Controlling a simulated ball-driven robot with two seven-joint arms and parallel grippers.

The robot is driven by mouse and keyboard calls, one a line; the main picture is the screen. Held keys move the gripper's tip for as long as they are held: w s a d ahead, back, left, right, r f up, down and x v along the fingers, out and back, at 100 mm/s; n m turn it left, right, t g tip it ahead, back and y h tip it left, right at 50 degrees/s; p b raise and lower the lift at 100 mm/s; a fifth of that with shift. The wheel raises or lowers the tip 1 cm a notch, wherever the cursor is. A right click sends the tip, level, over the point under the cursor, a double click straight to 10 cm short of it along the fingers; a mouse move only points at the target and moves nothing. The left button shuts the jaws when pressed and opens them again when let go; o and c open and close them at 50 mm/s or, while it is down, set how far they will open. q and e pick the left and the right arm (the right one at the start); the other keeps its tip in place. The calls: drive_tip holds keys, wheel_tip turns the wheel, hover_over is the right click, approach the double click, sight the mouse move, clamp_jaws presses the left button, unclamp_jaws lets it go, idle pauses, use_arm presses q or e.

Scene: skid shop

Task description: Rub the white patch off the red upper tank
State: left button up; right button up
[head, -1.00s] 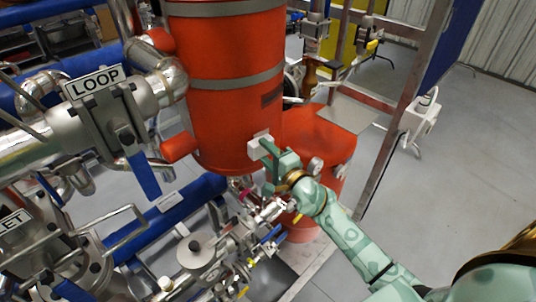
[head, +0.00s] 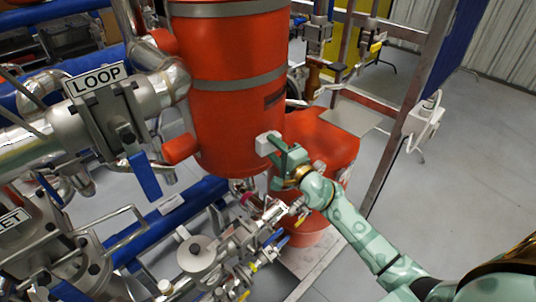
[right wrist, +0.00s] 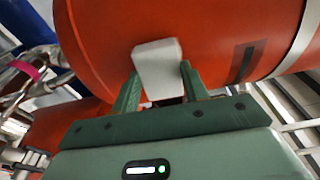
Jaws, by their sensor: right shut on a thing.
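The red upper tank (head: 228,120) is a large upright cylinder with grey bands in the middle of the head view. It fills much of the right wrist view (right wrist: 100,45). My right gripper (head: 278,148) is shut on a white block (head: 266,143) at the tank's lower right side. In the right wrist view the block (right wrist: 158,66) sits between the two green fingers, against or very close to the red surface; I cannot tell if it touches. I see no separate white patch; the block may hide it. My left gripper is not in view.
A second red tank (head: 318,135) stands lower, behind my right gripper. Steel valves and pipes (head: 205,250) crowd the lower left, with a LOOP sign (head: 95,78). A metal frame post (head: 392,155) stands to the right. Open grey floor (head: 445,190) lies beyond it.

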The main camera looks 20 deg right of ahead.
drive_tip(key=shift+w+d, duration=0.2)
drive_tip(key=shift+d, duration=0.45)
drive_tip(key=shift+a, duration=0.1)
drive_tip(key=shift+s+a+r+p, duration=0.15)
drive_tip(key=shift+a+p, duration=0.4)
drive_tip(key=shift+p, duration=0.05)
drive_tip(key=shift+s+a+p, duration=0.15)
drive_tip(key=shift+a+p, duration=0.45)
drive_tip(key=shift+a, duration=0.75)
drive_tip(key=shift+s, duration=0.1)
